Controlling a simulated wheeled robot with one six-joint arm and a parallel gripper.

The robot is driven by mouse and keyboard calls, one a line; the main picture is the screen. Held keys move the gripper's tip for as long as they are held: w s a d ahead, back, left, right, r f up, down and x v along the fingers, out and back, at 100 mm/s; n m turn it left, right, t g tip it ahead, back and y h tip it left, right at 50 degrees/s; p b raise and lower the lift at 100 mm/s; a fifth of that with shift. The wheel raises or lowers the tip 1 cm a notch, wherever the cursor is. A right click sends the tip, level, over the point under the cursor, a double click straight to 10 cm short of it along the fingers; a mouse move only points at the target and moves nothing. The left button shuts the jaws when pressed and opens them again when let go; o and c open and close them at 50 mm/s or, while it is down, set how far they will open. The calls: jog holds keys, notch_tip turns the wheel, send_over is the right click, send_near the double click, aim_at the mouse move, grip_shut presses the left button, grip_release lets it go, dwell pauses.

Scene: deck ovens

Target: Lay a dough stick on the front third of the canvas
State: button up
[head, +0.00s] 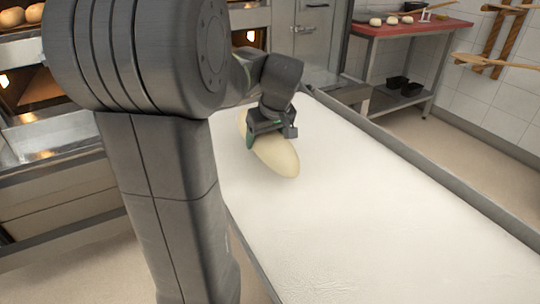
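A pale, smooth dough stick (281,160) is at the far part of the white canvas (370,205). My gripper (270,143) is over the dough stick, with its fingers on either side of it, and appears to grip it around the middle. The dough stick lies slantwise, its near end toward the lower right. I cannot tell whether it touches the canvas or hangs just above it. Its far end is partly hidden behind my gripper. The rest of the visible canvas is bare.
A metal rail (440,187) runs along the canvas's right side. A red-topped table (415,27) with dough pieces stands at the back right. Wooden peels (505,62) hang on the tiled wall.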

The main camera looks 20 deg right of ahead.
jog(key=shift+f+b, duration=0.85)
jog(key=shift+f, duration=1.45)
jog(key=shift+f, duration=0.15)
jog(key=o, duration=1.3)
jog(key=p+v, duration=0.4)
jog(key=v, duration=0.8)
